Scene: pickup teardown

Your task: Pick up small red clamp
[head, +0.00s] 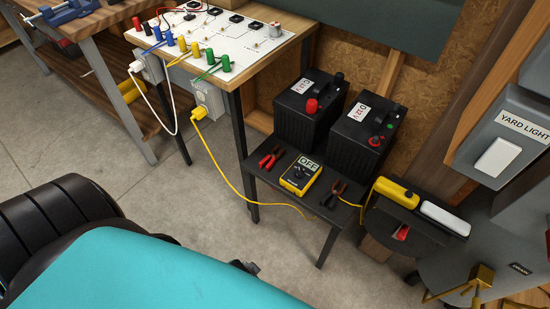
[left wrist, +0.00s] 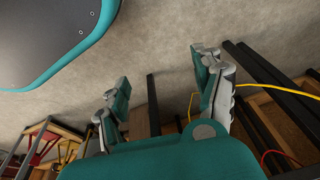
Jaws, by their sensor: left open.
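The small red clamp (head: 270,158) lies on a small black table (head: 262,181) in the head view. It is left of a yellow multimeter (head: 301,175) that reads OFF. A darker clamp (head: 334,194) lies to the right of the multimeter. My left gripper (left wrist: 163,85) is open and empty in the left wrist view, with its two teal-padded fingers well apart over the floor. I cannot make out the red clamp in that view. My right gripper is not in view.
Two black batteries (head: 302,121) (head: 357,137) stand behind the multimeter. A workbench (head: 240,75) with coloured plugs stands at the back left. A yellow cord (head: 229,184) hangs from its outlet to the table. A grey yard-light switch box (head: 522,125) is at right. The concrete floor (head: 185,195) is clear.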

